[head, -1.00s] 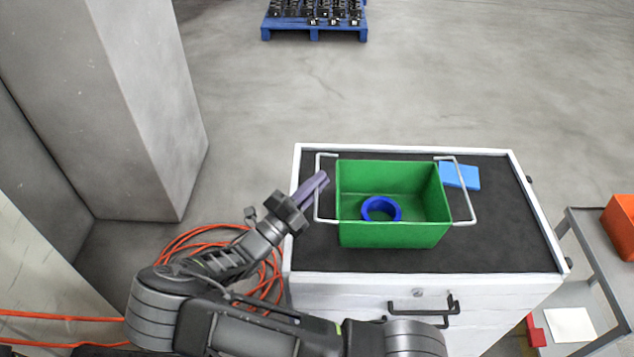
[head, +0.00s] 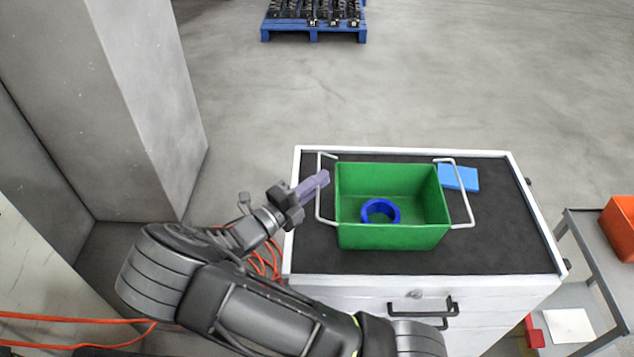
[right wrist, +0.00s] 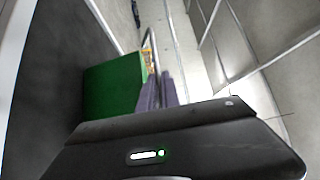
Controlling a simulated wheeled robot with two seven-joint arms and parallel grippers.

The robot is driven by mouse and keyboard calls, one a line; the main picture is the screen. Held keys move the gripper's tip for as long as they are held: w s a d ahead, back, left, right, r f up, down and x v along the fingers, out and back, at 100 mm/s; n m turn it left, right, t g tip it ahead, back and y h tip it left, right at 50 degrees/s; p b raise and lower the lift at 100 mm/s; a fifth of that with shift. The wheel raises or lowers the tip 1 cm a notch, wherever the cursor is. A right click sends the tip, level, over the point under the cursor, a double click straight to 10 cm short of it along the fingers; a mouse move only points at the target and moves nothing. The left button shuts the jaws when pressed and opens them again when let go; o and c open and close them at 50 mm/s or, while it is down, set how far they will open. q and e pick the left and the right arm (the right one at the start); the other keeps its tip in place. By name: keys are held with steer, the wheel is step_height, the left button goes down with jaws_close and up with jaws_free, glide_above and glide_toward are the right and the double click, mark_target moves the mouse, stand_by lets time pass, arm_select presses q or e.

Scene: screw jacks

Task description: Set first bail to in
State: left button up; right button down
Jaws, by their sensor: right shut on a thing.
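A green bin (head: 392,236) stands on the black top of a white cabinet. It has a grey wire bail on each side: the left bail (head: 318,205) sticks out from the bin's left wall, and the right bail (head: 466,200) sticks out to the right. My right gripper (head: 322,180) has its purple fingers at the left bail, shut on its outer bar. In the right wrist view the fingers (right wrist: 160,92) are beside the green bin (right wrist: 112,88), with the bail (right wrist: 151,45) running up from them. The gripped spot itself is hidden. My left gripper is not in view.
A blue ring (head: 380,211) lies in the bin. A flat blue block (head: 459,177) lies behind the right bail on the cabinet top (head: 510,245). A pillar (head: 150,110) stands at left, orange cables (head: 80,318) on the floor, and a grey cart (head: 592,255) at right.

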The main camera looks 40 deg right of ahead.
steer(key=s+d+r+m+y, duration=0.1)
steer(key=m+y, duration=0.1)
steer(key=y, duration=0.1)
steer(key=s+d+r+m+t+y, duration=0.1)
steer(key=m+y, duration=0.1)
steer(key=y, duration=0.1)
steer(key=d+r+m+y, duration=0.1)
steer(key=m+y, duration=0.2)
steer(key=shift+s+d+t, duration=0.3)
steer(key=shift+s+t, duration=0.1)
steer(key=s+d+f+m+t+y+b, duration=0.3)
steer(key=d+f+m+t+y+b, duration=0.1)
steer(key=m+t+y+b, duration=0.3)
steer(key=shift+f+t+y+b, duration=0.15)
steer(key=shift+t+y+b, duration=0.35)
steer(key=shift+y+b, duration=0.7)
